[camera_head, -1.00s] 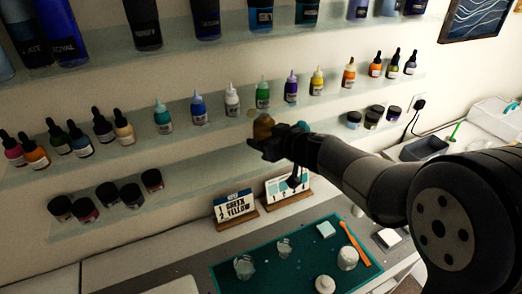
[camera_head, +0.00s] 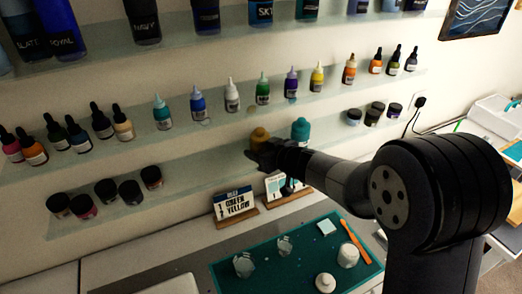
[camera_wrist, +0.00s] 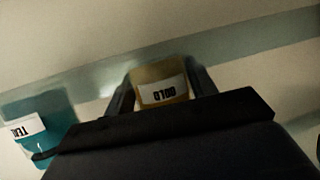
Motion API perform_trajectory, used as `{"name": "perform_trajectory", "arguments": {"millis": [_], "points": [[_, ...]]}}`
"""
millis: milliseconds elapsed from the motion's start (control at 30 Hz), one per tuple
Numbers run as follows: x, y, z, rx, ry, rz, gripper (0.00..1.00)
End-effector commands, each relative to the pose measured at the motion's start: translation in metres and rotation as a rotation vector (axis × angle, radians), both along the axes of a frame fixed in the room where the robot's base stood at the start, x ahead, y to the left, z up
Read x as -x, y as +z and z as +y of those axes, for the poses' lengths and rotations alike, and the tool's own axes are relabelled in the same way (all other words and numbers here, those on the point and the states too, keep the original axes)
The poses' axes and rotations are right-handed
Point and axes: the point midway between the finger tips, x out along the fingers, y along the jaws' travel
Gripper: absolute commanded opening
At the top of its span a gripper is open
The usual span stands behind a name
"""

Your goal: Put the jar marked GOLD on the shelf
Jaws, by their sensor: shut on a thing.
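The GOLD jar (camera_head: 259,136) is a small golden-brown jar, seen at the lower glass shelf (camera_head: 205,160). In the wrist view the jar (camera_wrist: 160,92) shows a white label reading GOLD, upside down, between my fingers. My gripper (camera_head: 264,150) is shut on it; it also shows in the wrist view (camera_wrist: 160,100). The jar is at about the height of the lower shelf; I cannot tell whether its base touches the glass. A teal jar (camera_head: 300,131) stands to its right on that shelf, and its label shows in the wrist view (camera_wrist: 40,130).
Several dark-lidded pots (camera_head: 131,193) stand at the shelf's left, and more (camera_head: 374,114) at its right. Dropper bottles (camera_head: 198,106) line the shelf above. Below are card stands (camera_head: 236,207) and a green mat (camera_head: 310,262) with cups.

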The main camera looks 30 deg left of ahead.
Motion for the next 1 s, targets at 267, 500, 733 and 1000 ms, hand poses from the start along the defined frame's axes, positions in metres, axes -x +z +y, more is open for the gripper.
{"name": "perform_trajectory", "arguments": {"millis": [267, 500, 733, 1000], "points": [[0.000, -0.004, 0.000, 0.000, 0.000, 0.001, 0.63], [0.000, -0.004, 0.000, 0.000, 0.000, 0.001, 0.75], [0.000, 0.002, 0.000, 0.000, 0.000, -0.001, 0.75], [0.017, 0.017, -0.034, -0.001, -0.003, -0.002, 0.75]]}}
